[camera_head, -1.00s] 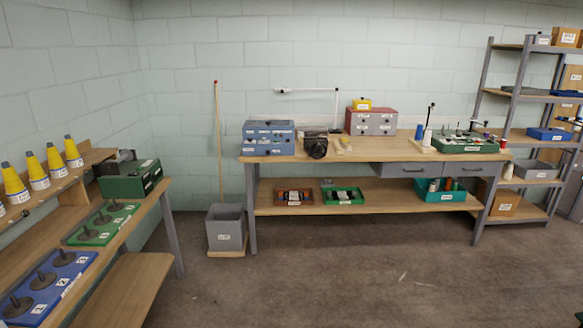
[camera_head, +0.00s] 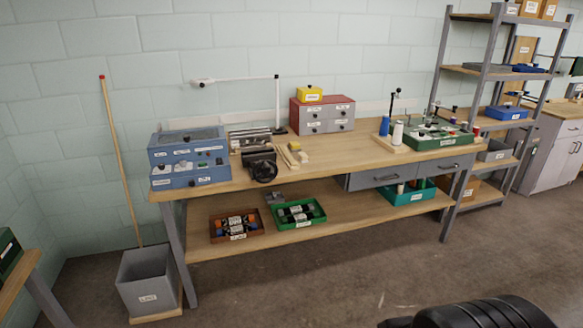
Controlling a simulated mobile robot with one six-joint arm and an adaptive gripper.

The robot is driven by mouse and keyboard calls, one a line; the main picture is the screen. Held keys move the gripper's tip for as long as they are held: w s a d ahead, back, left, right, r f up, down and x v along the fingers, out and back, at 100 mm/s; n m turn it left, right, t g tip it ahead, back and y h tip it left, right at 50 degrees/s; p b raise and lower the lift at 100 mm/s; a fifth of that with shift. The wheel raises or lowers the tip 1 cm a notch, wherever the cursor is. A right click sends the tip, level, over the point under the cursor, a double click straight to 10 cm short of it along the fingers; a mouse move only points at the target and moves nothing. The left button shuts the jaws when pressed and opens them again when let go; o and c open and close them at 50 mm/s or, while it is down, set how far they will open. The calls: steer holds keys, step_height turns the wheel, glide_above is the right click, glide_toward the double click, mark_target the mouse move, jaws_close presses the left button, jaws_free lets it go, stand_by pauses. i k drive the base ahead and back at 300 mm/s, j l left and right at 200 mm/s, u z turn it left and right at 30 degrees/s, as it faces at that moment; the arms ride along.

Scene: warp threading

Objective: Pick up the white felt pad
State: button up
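I cannot make out the white felt pad for certain. Small pale and yellow pieces (camera_head: 293,152) lie on the workbench top (camera_head: 345,155) beside the dark vise (camera_head: 261,165), but they are too small to tell apart. My gripper's fingers do not show. A black ribbed shape at the bottom right edge looks like part of my own arm, well in front of the bench.
Blue drawer boxes (camera_head: 189,155), a red-grey cabinet (camera_head: 322,116) and a green tray (camera_head: 437,138) stand on the bench. Brown (camera_head: 237,224) and green (camera_head: 299,214) bins sit on its lower shelf. A grey bin (camera_head: 149,281) stands left. The floor in front is clear.

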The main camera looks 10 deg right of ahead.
mark_target(302, 155)
steer(key=i+j+z, duration=0.15)
steer(key=i, duration=0.2)
steer(key=i+z, duration=0.15)
steer(key=i, duration=0.55)
steer(key=i+z, duration=0.1)
steer(key=i, duration=0.65)
steer(key=i+z, duration=0.15)
steer(key=i, duration=0.55)
steer(key=i+j+z, duration=0.15)
steer(key=i, duration=0.55)
